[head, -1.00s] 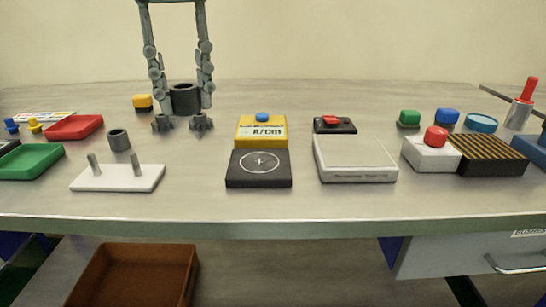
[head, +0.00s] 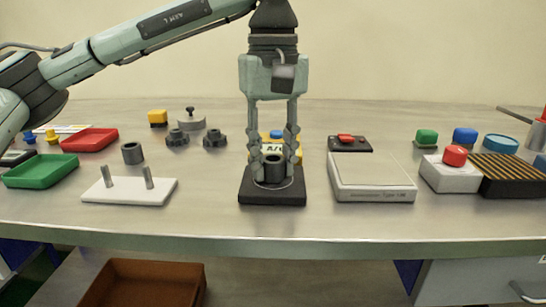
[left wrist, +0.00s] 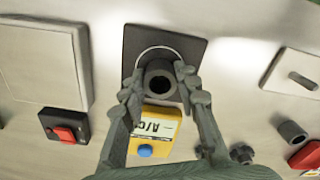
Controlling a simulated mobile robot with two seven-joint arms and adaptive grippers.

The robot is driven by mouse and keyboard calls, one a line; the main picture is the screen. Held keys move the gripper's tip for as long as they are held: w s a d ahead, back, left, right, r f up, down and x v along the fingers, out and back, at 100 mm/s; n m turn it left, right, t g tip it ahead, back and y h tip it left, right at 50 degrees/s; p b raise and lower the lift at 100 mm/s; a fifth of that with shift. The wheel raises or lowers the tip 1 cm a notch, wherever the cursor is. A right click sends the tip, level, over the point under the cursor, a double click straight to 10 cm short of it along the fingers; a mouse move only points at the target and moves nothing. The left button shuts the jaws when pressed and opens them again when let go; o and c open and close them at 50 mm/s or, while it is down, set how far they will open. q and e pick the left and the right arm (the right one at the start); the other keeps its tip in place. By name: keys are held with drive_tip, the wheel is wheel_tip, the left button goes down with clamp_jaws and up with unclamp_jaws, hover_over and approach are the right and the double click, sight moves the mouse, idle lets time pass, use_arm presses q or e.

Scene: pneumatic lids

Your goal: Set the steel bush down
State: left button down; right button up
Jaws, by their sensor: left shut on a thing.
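My left gripper (head: 273,160) reaches down from above at the middle of the table, its fingers shut on a dark grey hollow bush (head: 273,172). The bush is upright, over the black square pad (head: 272,198) with a white circle. In the left wrist view the bush (left wrist: 160,82) sits between the fingertips, overlapping the lower part of the circle on the pad (left wrist: 190,48). I cannot tell whether its underside touches the pad. Another, smaller grey bush (head: 132,153) stands on the table at left. My right gripper is not in view.
Behind the pad is a yellow display box (left wrist: 153,130) with a blue button. A white scale (head: 372,180) stands right of the pad. A white plate with two pegs (head: 130,192) is at left. Black knobs (head: 214,138) and a lidded steel piece (head: 191,120) are behind.

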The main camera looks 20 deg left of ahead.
use_arm(q)
drive_tip(key=shift+f, duration=0.15)
drive_tip(key=c, duration=1.1)
unclamp_jaws()
drive_tip(key=shift+c, duration=0.2)
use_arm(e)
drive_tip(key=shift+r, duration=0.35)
use_arm(q)
drive_tip(key=shift+r, duration=0.4)
wheel_tip(320, 180, up, 12)
drive_tip(key=p, duration=0.2)
drive_tip(key=shift+f, duration=0.2)
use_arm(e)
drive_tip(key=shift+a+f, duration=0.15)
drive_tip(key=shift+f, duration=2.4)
